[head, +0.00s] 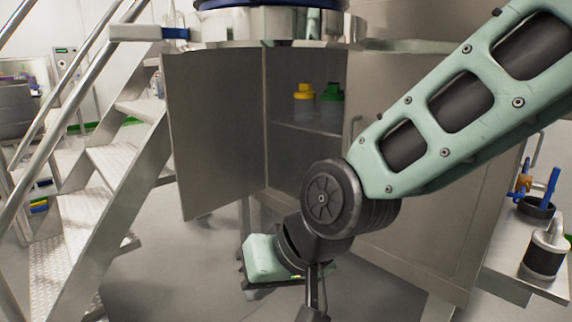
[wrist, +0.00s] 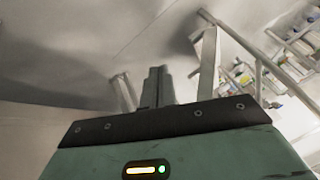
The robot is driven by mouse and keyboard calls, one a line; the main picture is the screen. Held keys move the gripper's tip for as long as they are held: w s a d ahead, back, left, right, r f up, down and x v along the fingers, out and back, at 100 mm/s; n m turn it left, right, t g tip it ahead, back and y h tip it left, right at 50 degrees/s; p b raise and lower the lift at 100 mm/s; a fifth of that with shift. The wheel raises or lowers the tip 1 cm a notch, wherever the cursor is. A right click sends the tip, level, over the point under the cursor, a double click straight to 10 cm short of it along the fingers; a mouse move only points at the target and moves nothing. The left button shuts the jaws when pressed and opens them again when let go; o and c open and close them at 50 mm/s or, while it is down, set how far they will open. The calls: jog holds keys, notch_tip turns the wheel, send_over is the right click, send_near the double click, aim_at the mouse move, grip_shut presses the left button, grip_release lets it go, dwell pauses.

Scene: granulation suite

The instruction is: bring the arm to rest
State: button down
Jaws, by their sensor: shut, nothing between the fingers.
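My gripper (wrist: 158,74) shows in the wrist view with its two dark fingers together and nothing between them. Its green housing with a lit yellow and green indicator fills the bottom of that view. In the head view, my arm reaches in from the upper right and bends at a dark round joint near the middle. The green hand housing hangs below that joint, above the grey floor (head: 170,280). I cannot clearly make out the fingertips in the head view.
Behind my arm stands a steel cabinet with its left door (head: 210,130) open. A yellow-capped container (head: 304,105) and a green container (head: 332,108) stand on its shelf. Metal steps (head: 125,160) rise at left. A side bench (head: 510,262) at right holds a dark-bodied canister (head: 545,255).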

jog(key=s+d+f+n+g+h, duration=0.1)
jog(key=s+d+n+g+h, duration=0.15)
jog(key=s+d, duration=0.5)
jog(key=s+d+f+n+g+h, duration=0.1)
jog(key=s+d+h, duration=0.3)
jog(key=d, duration=0.7)
notch_tip(320, 180, up, 38)
jog(key=y+p, duration=0.1)
jog(key=p, duration=3.7)
jog(key=shift+s+a+p, duration=0.3)
jog(key=shift+p, duration=0.1)
jog(key=shift+f+m, duration=0.15)
jog(key=shift+m, duration=0.1)
